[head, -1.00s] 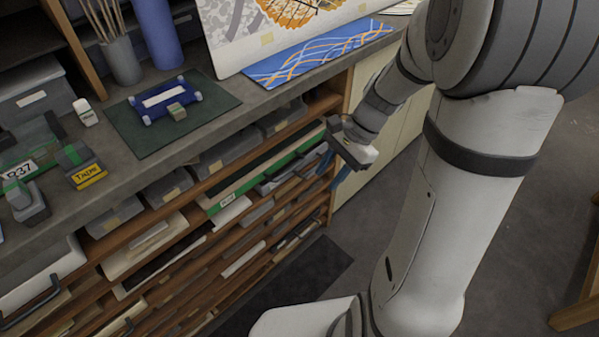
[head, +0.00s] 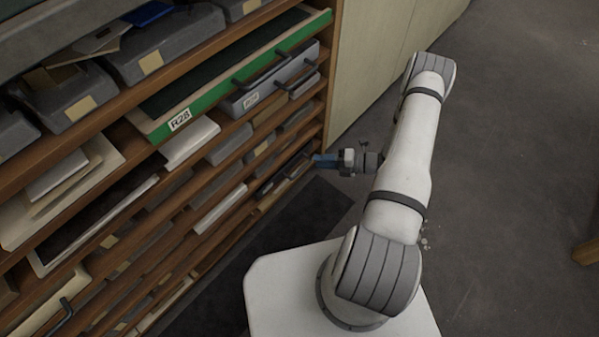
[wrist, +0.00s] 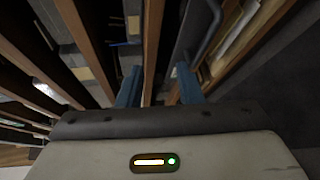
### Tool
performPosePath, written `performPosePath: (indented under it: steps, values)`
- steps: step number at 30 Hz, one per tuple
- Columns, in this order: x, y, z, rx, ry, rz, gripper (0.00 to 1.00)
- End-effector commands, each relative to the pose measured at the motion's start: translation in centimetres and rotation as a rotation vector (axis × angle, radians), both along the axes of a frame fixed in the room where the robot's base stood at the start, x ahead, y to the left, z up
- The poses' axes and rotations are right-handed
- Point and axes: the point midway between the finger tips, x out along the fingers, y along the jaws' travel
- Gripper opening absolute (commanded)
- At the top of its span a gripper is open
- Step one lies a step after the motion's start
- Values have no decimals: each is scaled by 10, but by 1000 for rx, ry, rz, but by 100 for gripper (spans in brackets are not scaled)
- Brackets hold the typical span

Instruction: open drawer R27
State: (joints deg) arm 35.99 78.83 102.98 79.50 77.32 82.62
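A grey drawer (head: 277,78) with a dark bar handle sits just below the green-fronted drawer marked R28 (head: 230,80) in the head view. Its small white label is too blurred to read, and I cannot make out R27 on any front. My gripper (head: 322,161) is at the right end of the rack, lower than that grey drawer, with its blue fingers pointing left toward the rack. In the wrist view the fingers (wrist: 158,85) are apart, with a wooden shelf edge between them and nothing held. A grey front with a bar handle (wrist: 208,32) shows beyond the right finger.
The wooden rack (head: 331,75) holds several grey boxes, trays and papers on close shelves. A pale cabinet side (head: 375,55) stands right of it. A dark mat (head: 285,230) lies on the floor before the rack.

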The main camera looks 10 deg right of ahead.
Motion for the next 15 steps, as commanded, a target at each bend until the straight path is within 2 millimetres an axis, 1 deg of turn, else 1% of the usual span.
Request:
performPosePath:
  steps: [1, 3, 4, 6, 9, 11, 15]
  values:
    - [-4, -2, -29, 33, 40, -45, 33]
    - [-7, -4, -48, 69, 83, -92, 33]
    - [-8, -5, -54, 80, 97, -108, 33]
    - [-9, -5, -64, 100, 120, -134, 33]
    - [-8, -1, -70, 111, 135, -147, 33]
    - [-4, 5, -71, 113, 137, -146, 33]
    - [7, 24, -76, 111, 134, -143, 33]
